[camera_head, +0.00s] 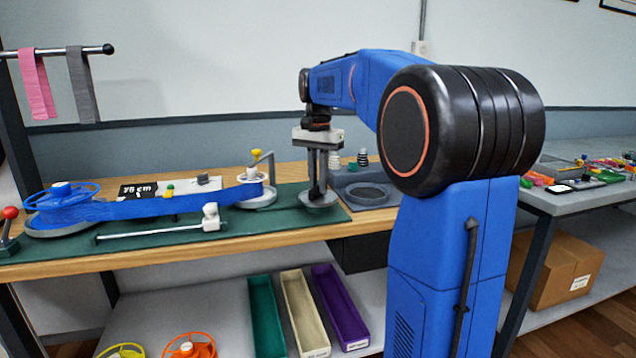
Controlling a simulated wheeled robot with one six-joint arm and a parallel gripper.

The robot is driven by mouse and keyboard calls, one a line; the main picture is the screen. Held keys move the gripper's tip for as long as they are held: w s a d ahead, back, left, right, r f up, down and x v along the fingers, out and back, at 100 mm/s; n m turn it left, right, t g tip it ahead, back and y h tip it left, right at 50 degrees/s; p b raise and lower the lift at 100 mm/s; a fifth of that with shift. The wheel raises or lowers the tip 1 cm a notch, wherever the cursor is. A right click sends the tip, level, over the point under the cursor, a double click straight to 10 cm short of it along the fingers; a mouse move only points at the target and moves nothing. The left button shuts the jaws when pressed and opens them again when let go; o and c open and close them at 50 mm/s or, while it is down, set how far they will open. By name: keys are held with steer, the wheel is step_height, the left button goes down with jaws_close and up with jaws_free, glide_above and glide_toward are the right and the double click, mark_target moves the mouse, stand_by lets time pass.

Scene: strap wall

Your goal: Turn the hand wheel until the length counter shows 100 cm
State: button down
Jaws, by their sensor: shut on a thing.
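The length counter (137,190) is a small black display on the bench at the left. Its white digits are blurred and look like a value in the seventies of cm. The hand wheel appears to be the grey disc (322,204) at the right end of the green mat. My gripper (318,184) points straight down over this disc. It is shut on a dark upright part, seemingly the wheel's handle, which the fingers partly hide. A blue strap (150,207) runs from the blue spoked reel (60,197) at the left to a white-topped roller (252,182).
A grey tray with a round recess (368,196) stands right of the disc. A white slider on a rod (210,217) lies in front of the strap. A red-knobbed lever (10,213) stands at the far left. Coloured bins (340,310) sit on the shelf below.

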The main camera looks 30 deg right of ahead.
stand_by(0.3)
steer(key=c, duration=1.8)
jaws_free()
steer(key=shift+o, duration=0.2)
step_height(320, 180, up, 17)
steer(key=shift+r, duration=0.2)
